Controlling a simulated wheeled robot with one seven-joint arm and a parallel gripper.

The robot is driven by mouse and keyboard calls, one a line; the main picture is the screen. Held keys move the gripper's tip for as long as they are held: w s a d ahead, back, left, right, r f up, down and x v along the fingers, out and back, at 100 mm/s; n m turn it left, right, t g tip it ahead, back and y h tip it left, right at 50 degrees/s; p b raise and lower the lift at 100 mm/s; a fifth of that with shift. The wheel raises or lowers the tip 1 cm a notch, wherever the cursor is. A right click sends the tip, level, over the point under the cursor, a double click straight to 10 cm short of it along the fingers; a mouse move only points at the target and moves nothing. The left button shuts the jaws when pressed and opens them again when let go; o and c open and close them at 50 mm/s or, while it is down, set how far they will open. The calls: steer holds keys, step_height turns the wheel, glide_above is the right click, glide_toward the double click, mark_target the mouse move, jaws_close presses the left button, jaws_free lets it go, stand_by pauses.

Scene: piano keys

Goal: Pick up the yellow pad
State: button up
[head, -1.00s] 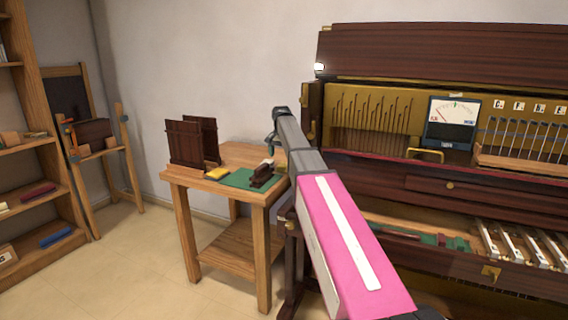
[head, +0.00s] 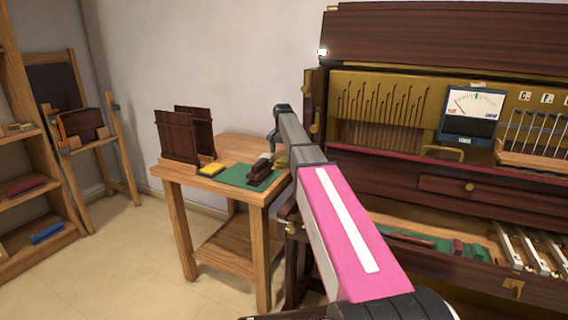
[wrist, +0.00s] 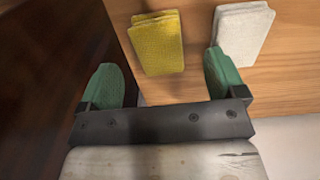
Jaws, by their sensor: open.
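In the wrist view a yellow pad (wrist: 158,45) with a textured face lies on a wooden surface, just beyond my gripper (wrist: 163,79). The gripper is open, with its two green fingertips wide apart and nothing between them. The pad lies between the lines of the two fingers, ahead of the tips. In the head view a small yellow piece (head: 210,170) lies on the small wooden table (head: 170,176) beside a green mat; I cannot tell if it is the same pad.
A white pad (wrist: 243,35) lies right of the yellow one, close to the right fingertip. Dark wood (wrist: 40,80) fills the wrist view's left side. Dark upright panels (head: 178,137), a green mat (head: 236,176) and a brown block (head: 262,172) are on the table; the piano (head: 420,185) stands right.

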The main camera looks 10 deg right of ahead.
mark_target(283, 159)
steer(key=f, duration=0.5)
steer(key=shift+w+d, duration=0.15)
steer(key=shift+d, duration=0.05)
steer(key=c, duration=1)
